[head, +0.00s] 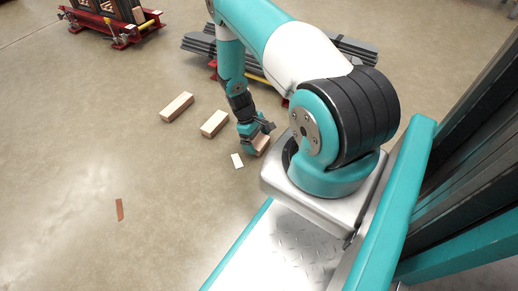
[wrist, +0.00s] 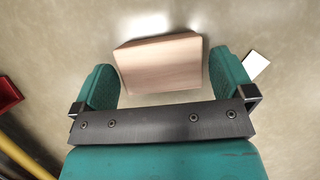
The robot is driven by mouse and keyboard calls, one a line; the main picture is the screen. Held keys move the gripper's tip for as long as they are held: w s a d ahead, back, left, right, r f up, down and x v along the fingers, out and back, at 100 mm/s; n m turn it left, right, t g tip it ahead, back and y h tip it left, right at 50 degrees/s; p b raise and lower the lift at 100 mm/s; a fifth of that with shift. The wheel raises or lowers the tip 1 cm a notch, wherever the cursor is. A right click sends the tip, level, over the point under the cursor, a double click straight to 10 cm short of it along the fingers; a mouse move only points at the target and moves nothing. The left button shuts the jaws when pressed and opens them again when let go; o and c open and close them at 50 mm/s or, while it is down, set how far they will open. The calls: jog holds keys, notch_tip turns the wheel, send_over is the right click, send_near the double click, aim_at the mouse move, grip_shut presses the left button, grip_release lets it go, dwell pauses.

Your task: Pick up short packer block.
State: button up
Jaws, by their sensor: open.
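A short pale wooden block (wrist: 160,64) lies on the floor in the wrist view, in front of my gripper (wrist: 163,78). My gripper is open, with one teal finger on each side of the block and a narrow gap at each side. In the head view my gripper (head: 258,133) is low over this block (head: 262,143), which is partly hidden by the gripper. I cannot tell how far the fingertips are above the floor.
Two other wooden blocks lie to the left, one nearer (head: 214,124) and one farther (head: 177,107). A white card (head: 237,160) lies beside my gripper. A reddish strip (head: 119,209) lies on open floor. Grey beams (head: 200,44) and a red cart (head: 118,30) stand behind.

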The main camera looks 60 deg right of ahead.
jog(key=shift+x, duration=0.8)
jog(key=shift+r, duration=0.1)
jog(key=shift+c, duration=0.2)
jog(key=c, duration=0.7)
jog(key=shift+c, duration=0.2)
